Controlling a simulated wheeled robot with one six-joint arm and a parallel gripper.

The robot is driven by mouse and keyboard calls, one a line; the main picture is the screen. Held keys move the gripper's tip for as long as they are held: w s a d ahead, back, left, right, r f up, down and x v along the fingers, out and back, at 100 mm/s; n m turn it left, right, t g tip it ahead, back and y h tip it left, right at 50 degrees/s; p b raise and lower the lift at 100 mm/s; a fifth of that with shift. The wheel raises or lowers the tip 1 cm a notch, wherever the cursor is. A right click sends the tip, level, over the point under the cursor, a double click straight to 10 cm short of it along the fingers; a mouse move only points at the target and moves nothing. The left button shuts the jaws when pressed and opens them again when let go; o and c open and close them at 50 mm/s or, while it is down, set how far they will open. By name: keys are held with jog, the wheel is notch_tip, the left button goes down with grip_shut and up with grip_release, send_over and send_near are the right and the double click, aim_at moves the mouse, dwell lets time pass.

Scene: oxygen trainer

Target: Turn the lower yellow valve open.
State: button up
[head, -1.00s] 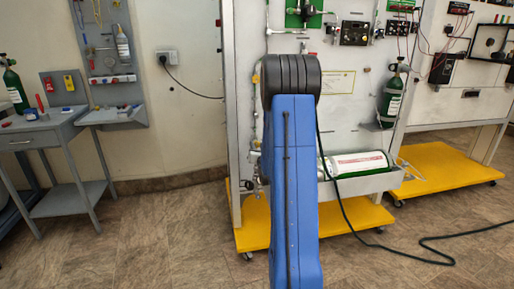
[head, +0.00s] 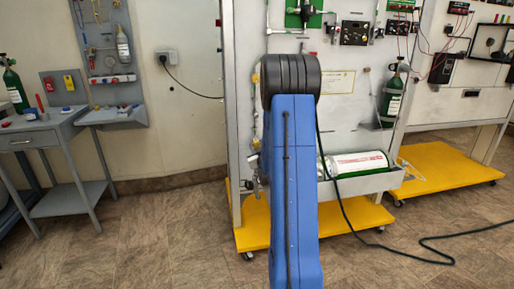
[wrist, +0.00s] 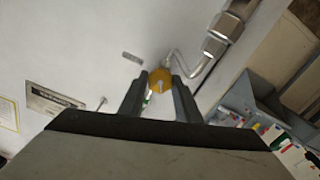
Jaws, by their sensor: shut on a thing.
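The yellow valve (wrist: 160,77) shows in the wrist view as a round yellow knob on a metal fitting at the white panel. My gripper (wrist: 160,88) has one dark finger on each side of the knob and is shut on it. The fingers hide parts of the knob's sides.
A bent metal pipe (wrist: 198,70) with a large fitting (wrist: 222,35) runs close to the right finger. In the head view a green-and-white cylinder (head: 358,163) lies in the rack's tray, above a yellow base (head: 350,217). A black cable (head: 342,205) trails over the floor.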

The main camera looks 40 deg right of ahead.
jog(key=shift+n, duration=1.2)
jog(key=o, duration=1.1)
jog(key=shift+c, duration=0.2)
